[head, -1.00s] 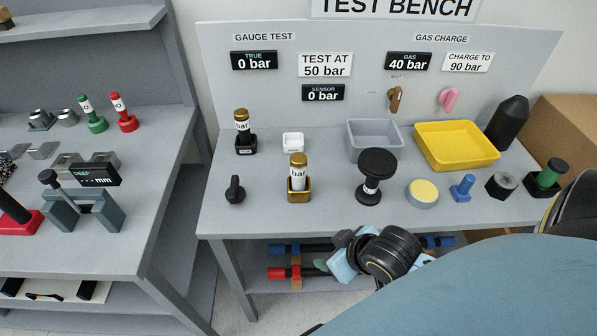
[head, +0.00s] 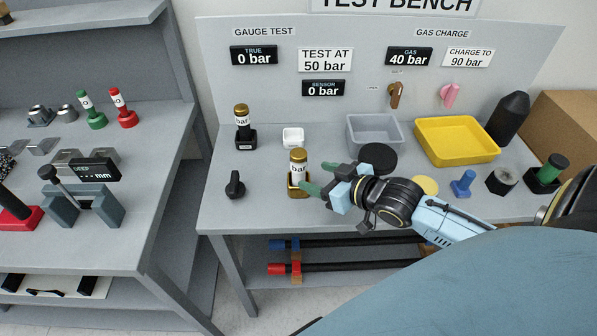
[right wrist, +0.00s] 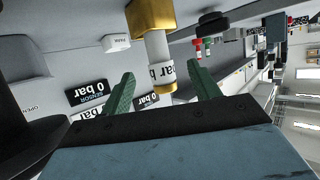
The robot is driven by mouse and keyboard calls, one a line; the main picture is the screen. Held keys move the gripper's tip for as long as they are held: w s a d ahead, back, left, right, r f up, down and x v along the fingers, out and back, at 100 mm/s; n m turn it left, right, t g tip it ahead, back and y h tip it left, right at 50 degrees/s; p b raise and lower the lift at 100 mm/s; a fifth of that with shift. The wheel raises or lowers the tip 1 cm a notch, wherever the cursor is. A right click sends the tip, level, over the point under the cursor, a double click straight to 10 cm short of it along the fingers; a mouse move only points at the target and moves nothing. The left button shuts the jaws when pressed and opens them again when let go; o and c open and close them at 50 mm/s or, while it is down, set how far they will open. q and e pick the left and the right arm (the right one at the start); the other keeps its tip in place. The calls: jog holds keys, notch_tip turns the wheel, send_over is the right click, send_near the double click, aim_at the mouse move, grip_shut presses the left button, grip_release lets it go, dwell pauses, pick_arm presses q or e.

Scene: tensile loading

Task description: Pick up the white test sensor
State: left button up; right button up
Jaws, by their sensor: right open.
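A white sensor with a gold cap and "bar" lettering (head: 298,167) stands upright in a gold block (head: 297,189) near the front of the bench. My right gripper (head: 318,177) is open and empty, just right of the front sensor. In the right wrist view the sensor (right wrist: 155,52) is seen ahead between the green fingers (right wrist: 162,88), with the gold block (right wrist: 150,14) at its end. I cannot tell whether the fingers touch it. My left gripper is not in view.
A small white block (head: 293,137) sits behind the sensor, and a black knob (head: 235,184) to its left. A round black-topped piece (head: 378,157) is partly hidden behind my right arm. A grey bin (head: 375,142) and yellow tray (head: 451,154) stand further back.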

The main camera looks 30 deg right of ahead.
aim_at(304, 172)
jog(key=x, duration=0.3)
jog(key=shift+w+f, duration=0.1)
jog(key=shift+w, duration=0.05)
jog(key=shift+r+b+x, duration=0.1)
jog(key=shift+b+x, duration=0.05)
jog(key=shift+x, duration=1.25)
jog(key=shift+r+b+x, duration=0.15)
jog(key=shift+x, duration=1.3)
jog(key=shift+w, duration=0.1)
jog(key=shift+c, duration=0.3)
jog(key=c, duration=1.2)
